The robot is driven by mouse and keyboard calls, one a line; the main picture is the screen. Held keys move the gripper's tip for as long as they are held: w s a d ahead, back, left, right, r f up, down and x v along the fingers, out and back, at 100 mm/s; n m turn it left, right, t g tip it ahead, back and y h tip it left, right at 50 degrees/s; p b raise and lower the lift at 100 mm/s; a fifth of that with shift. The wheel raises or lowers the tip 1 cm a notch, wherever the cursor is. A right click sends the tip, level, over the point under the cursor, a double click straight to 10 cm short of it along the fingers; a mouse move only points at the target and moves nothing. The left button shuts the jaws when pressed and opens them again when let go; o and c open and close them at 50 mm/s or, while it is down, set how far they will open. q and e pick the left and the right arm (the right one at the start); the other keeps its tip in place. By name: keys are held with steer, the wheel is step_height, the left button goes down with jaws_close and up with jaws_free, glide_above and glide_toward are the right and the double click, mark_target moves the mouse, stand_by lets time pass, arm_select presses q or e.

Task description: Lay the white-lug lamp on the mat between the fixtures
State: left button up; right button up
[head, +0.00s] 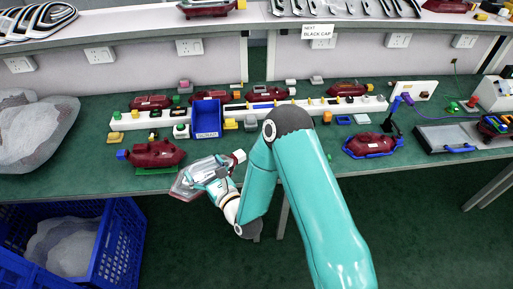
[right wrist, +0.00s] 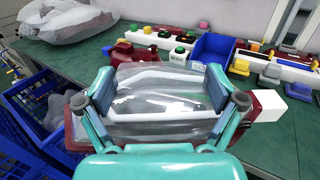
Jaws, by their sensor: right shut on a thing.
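My right gripper (head: 208,172) is shut on the white-lug lamp (head: 184,189), holding it at the bench's front edge. This lamp has a clear lens, a dark red body and a white lug (head: 239,156). In the right wrist view the lens (right wrist: 160,100) lies between the two fingers (right wrist: 162,90), and the white lug (right wrist: 300,91) sticks out right. A dark red lamp (head: 155,153) with a blue lug rests on a green fixture (head: 155,171) to the left. Another lamp (head: 372,143) sits in a blue fixture (head: 400,143) to the right. I cannot make out the mat; my arm covers the bench between.
A blue bin (head: 207,118) and a long white strip (head: 140,119) with colored caps stand behind. A bagged bundle (head: 35,130) lies at the left end. A blue crate (head: 118,245) stands below the bench. A grey tray (head: 450,137) is at the right.

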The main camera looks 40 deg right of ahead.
steer(key=shift+w+a, duration=0.1)
steer(key=shift+w, duration=0.25)
arm_select(q)
steer(key=shift+w+d, duration=0.1)
steer(key=shift+w, duration=0.2)
arm_select(e)
steer(key=shift+r, duration=0.1)
steer(key=shift+a, duration=0.1)
